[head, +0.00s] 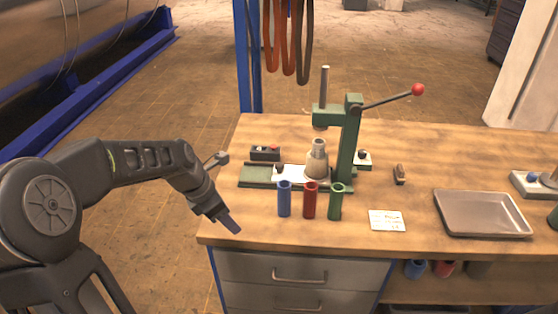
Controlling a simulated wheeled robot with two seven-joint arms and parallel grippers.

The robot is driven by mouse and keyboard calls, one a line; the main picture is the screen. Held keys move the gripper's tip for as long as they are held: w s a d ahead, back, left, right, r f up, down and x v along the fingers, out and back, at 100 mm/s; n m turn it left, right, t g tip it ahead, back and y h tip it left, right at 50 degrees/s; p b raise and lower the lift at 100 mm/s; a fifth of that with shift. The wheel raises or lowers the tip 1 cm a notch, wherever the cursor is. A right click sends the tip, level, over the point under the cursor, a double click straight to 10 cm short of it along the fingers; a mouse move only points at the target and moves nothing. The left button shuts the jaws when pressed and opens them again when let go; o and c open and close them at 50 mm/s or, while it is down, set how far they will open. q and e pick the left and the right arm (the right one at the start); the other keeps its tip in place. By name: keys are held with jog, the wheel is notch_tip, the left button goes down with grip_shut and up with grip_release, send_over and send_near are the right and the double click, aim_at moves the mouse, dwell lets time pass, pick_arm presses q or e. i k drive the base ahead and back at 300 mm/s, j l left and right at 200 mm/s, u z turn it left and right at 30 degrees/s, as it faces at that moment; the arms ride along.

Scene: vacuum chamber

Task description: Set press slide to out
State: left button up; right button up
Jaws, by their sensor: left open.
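A green arbor press (351,140) with a red-knobbed lever (418,90) stands on the wooden workbench. At its base is a pale slide plate (290,174) on a green rail (255,176) that runs out to the left. A metal fitting (317,160) stands upright under the press ram. A small dark knob (279,168) sits on the slide plate. My left gripper (229,222) is open and empty at the bench's left front edge, to the left of and nearer than the press. My right gripper is not in view.
Blue (284,200), red (309,202) and green (335,203) tubes stand in front of the slide. A white card (387,220) and a grey tray (482,214) lie to the right. A black box (265,153) sits behind the rail.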

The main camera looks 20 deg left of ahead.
aim_at(296, 173)
jog(key=i, duration=0.95)
